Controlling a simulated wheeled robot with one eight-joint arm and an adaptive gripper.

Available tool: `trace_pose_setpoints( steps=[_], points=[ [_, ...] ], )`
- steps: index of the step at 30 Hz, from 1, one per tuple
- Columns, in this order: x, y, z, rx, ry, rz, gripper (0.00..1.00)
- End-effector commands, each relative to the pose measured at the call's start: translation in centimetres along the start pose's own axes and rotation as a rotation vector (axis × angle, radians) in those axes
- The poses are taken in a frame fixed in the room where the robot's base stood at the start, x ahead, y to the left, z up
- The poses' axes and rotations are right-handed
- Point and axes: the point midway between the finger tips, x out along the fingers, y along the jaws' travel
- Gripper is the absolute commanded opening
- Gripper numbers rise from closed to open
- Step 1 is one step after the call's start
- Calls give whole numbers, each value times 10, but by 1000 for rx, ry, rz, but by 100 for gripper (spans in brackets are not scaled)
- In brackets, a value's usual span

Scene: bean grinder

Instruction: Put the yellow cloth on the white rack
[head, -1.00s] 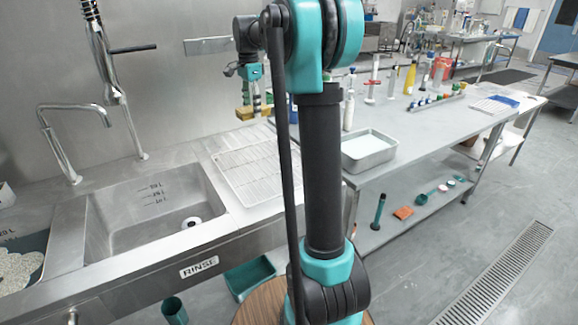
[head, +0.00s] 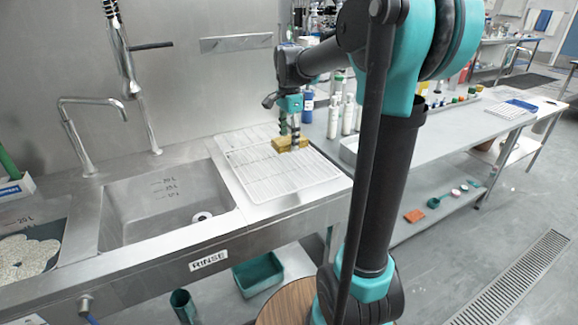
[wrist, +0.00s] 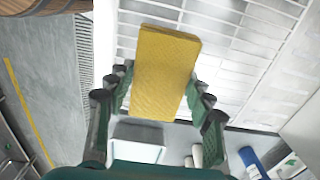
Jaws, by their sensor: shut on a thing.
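The yellow cloth (head: 290,144) is a flat, folded-looking block held between the fingers of my gripper (head: 290,136). In the wrist view the cloth (wrist: 165,72) stretches out from between the two green-padded fingers (wrist: 160,100). The white rack (head: 278,182) is a wire grid lying flat on the drainboard right of the sink. The cloth is over the back part of the rack, close to it; I cannot tell whether they touch. The rack (wrist: 232,42) also fills the background behind the cloth in the wrist view.
The sink basin (head: 168,205) with a tall faucet (head: 85,135) is left of the rack. White bottles (head: 347,116) stand on the side table to the right, close to my gripper. A grey tray (head: 349,152) is partly hidden behind my arm.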

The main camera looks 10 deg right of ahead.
Motion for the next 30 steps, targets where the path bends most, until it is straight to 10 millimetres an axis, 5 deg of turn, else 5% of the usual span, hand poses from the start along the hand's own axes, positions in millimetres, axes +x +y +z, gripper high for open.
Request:
trace_pose_setpoints(
  steps=[9, 21, 30],
  points=[
    [62, 0, 0, 0, 0, 0, 21],
    [102, 0, 0, 0, 0, 0, 21],
    [106, 0, 0, 0, 0, 0, 21]
  ],
)
